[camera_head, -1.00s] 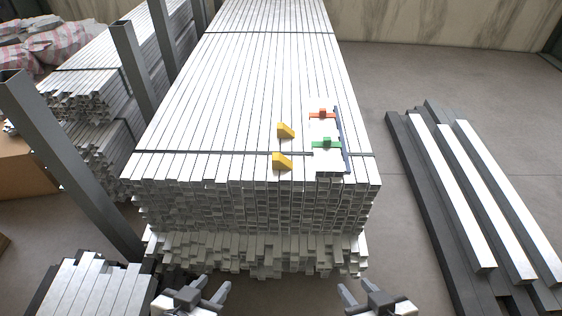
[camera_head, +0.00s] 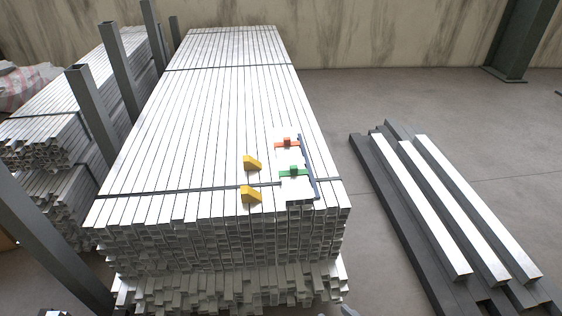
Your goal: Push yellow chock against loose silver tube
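Two yellow chocks sit on top of the large stack of silver tubes (camera_head: 190,130). The far yellow chock (camera_head: 252,163) and the near yellow chock (camera_head: 250,195) are both left of a pale strip (camera_head: 289,188) bearing a red block (camera_head: 287,143) and a green block (camera_head: 293,171). I cannot tell which tube is the loose one. Only a sliver of my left gripper (camera_head: 55,313) shows at the bottom edge, and a tip of my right gripper (camera_head: 348,311) shows right of centre. Both are well short of the chocks, and their openings are cut off.
A dark bar (camera_head: 309,168) runs along the right of the pale strip. Dark straps cross the stack. Dark posts (camera_head: 92,115) stand on its left. Silver tubes on dark beams (camera_head: 435,210) lie at right, with bare floor between.

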